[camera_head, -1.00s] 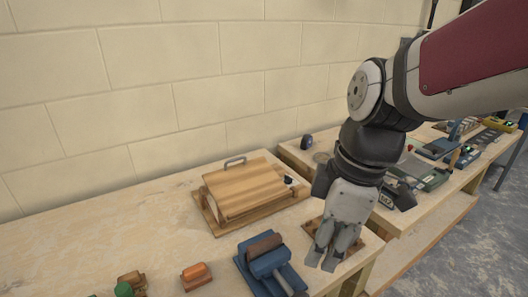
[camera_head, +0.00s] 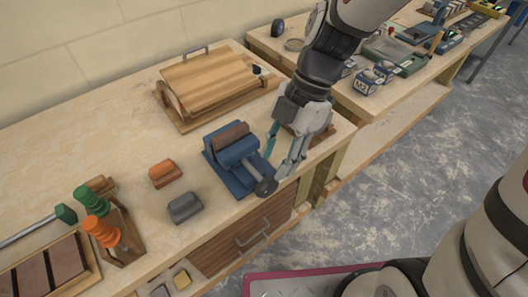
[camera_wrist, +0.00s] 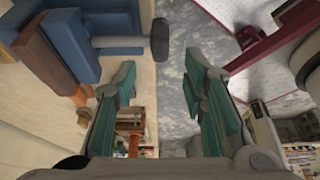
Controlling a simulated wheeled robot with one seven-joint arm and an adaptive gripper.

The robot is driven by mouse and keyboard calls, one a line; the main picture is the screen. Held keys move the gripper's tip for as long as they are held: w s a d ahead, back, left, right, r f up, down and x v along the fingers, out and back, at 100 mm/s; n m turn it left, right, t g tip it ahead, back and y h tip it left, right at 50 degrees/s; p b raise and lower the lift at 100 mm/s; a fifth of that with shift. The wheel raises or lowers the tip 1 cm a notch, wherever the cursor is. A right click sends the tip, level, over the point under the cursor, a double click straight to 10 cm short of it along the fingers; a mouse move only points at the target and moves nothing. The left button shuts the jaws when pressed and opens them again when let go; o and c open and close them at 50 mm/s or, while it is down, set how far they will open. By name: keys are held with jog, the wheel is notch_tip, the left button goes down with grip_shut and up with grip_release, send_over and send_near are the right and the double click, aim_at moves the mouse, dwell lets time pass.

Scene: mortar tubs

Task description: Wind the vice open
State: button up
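The blue vice (camera_head: 224,171) stands near the front edge of the bench, with a reddish-brown block (camera_head: 228,135) along its jaws. Its grey screw ends in a dark knob or handle (camera_head: 265,187) that sticks out over the bench's front edge. In the wrist view the vice (camera_wrist: 72,40) is at upper left and the dark handle (camera_wrist: 160,42) lies at top centre, beyond the fingertips. My gripper (camera_head: 278,162) is just right of the vice screw, pointing down. In the wrist view my gripper (camera_wrist: 160,75) is open, with nothing between its teal-padded fingers.
A wooden box-like board with a metal handle (camera_head: 215,83) lies behind the vice. An orange block (camera_head: 165,173) and a grey block (camera_head: 185,207) are to its left. A drawer (camera_head: 245,236) is under the bench front.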

aim_at(267, 180)
jog(key=x, duration=0.8)
jog(key=shift+f+b, duration=0.1)
jog(key=shift+b, duration=0.3)
grip_shut()
